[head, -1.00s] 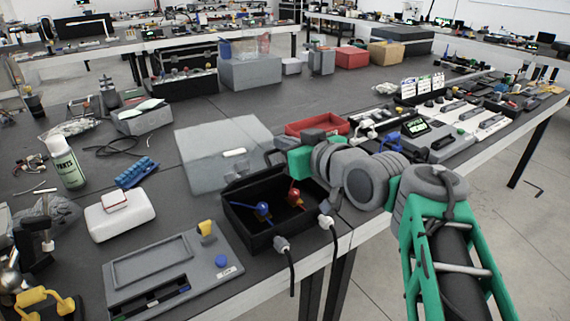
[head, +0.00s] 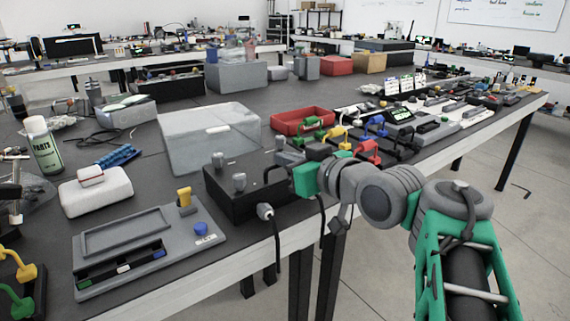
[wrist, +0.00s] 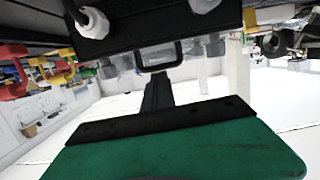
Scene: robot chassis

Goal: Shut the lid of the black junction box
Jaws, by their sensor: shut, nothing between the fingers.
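The black junction box (head: 228,200) stands near the front edge of the table in the head view. Its top looks covered by a dark, flat lid (head: 258,172), and the inside is hidden. A pale cable gland with a black cable sticks out of its front. In the wrist view the box's dark wall (wrist: 140,32) fills the top, with pale glands and a black loop (wrist: 160,55) at its edge. My gripper (wrist: 157,82) is shut and empty, its fingers just below the loop; contact cannot be told. In the head view my gripper (head: 286,160) is at the box's right end.
A translucent grey case (head: 185,145) lies behind the box. A red tray (head: 303,121) and several coloured clamps (head: 368,151) are behind and right of my gripper. A grey panel (head: 125,245) lies to the left. Open floor is at the right.

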